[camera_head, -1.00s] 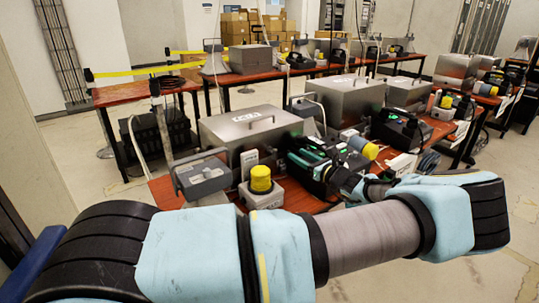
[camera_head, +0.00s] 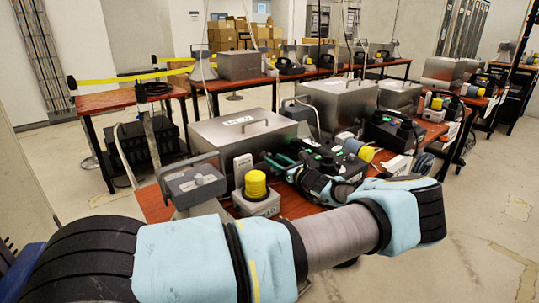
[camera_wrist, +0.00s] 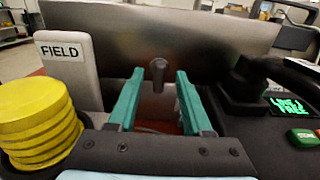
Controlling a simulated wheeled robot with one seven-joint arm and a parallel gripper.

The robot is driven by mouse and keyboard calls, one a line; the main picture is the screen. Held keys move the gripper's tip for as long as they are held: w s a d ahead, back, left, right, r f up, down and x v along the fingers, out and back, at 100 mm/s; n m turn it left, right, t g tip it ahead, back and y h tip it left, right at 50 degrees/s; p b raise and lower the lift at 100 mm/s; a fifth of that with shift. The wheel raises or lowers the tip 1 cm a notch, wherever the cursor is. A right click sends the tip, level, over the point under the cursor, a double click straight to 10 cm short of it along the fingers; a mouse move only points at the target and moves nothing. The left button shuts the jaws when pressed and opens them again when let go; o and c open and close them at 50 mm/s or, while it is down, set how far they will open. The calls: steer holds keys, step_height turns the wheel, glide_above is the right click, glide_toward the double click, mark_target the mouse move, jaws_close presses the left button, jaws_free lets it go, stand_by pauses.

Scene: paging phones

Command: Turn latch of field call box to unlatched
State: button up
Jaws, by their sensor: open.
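The metal field call box (camera_head: 222,140) stands on the red table with a carry handle on its lid. In the wrist view its grey front wall (camera_wrist: 225,30) fills the top. A small dark grey latch knob (camera_wrist: 157,70) shows on or just before that wall; its exact turn is hard to read. My gripper (camera_wrist: 160,76) has teal fingers spread apart, with the knob seen between their tips. I cannot tell any contact. In the head view my gripper (camera_head: 276,163) is at the box's front right, and the latch cannot be made out.
A white FIELD plate (camera_wrist: 70,68) and a yellow ribbed cylinder (camera_wrist: 38,122) stand close left of my fingers. A black phone unit (camera_wrist: 265,125) with a green-lit display is close on the right. More metal boxes (camera_head: 338,103) and devices crowd the table behind.

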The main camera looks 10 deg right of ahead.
mark_target(271, 157)
steer(key=shift+p+x, duration=0.35)
steer(key=shift+x, duration=1.65)
steer(key=shift+c, duration=0.2)
jaws_close()
